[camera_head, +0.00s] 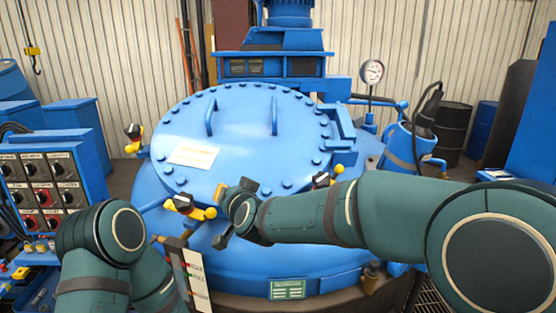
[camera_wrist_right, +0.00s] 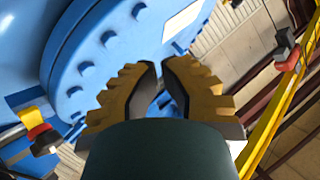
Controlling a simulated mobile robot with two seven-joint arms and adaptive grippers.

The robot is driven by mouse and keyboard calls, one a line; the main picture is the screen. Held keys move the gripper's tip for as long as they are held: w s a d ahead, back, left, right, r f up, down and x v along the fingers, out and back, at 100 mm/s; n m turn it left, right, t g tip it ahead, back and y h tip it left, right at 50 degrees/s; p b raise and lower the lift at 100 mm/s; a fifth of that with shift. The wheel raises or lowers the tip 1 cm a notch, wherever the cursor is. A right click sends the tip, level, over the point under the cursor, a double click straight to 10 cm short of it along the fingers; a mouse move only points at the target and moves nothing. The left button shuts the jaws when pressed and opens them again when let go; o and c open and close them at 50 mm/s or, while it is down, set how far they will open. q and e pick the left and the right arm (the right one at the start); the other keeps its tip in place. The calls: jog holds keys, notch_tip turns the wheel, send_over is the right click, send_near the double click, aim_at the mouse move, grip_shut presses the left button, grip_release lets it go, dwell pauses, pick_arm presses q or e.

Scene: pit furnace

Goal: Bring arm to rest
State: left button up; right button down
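My right arm (camera_head: 380,210) reaches in from the right across the front of the blue furnace lid (camera_head: 240,130). Its gripper (camera_head: 221,215) is at the lid's front edge, near a yellow-and-black clamp (camera_head: 190,206); I cannot tell whether they touch. In the right wrist view the yellow, ridged fingers of the right gripper (camera_wrist_right: 160,70) show a narrow gap at the tips with nothing held between them. The blue flange lies beyond them. My left arm (camera_head: 100,245) is bent at the lower left, and its gripper is out of view.
A control panel (camera_head: 42,188) with several knobs stands at the left. A pressure gauge (camera_head: 373,72) and a blue cylinder (camera_head: 402,150) are right of the lid. A black drum (camera_head: 453,128) stands behind. A lever with a label plate (camera_head: 195,280) is near my left arm.

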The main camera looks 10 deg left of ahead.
jog(key=s+d+f+g+h+b, duration=0.1)
jog(key=d+f+g, duration=0.1)
jog(key=d+f, duration=0.6)
jog(key=s+d+f+g+h+b, duration=0.1)
jog(key=s+d+f+h, duration=0.15)
jog(key=f, duration=0.85)
jog(key=d+f+g+b, duration=0.1)
jog(key=d+f+g, duration=0.1)
jog(key=d+f, duration=0.6)
jog(key=s+d+f+g+b, duration=0.1)
jog(key=s+d+f, duration=0.4)
jog(key=s+f, duration=0.5)
jog(key=s+d+f+m+g+b, duration=0.1)
jog(key=s+d+f+g, duration=0.3)
jog(key=s+f, duration=0.6)
jog(key=shift+s+d+m+g+h, duration=0.35)
jog(key=shift+s+d, duration=0.25)
jog(key=shift+s, duration=0.35)
jog(key=shift+w, duration=0.1)
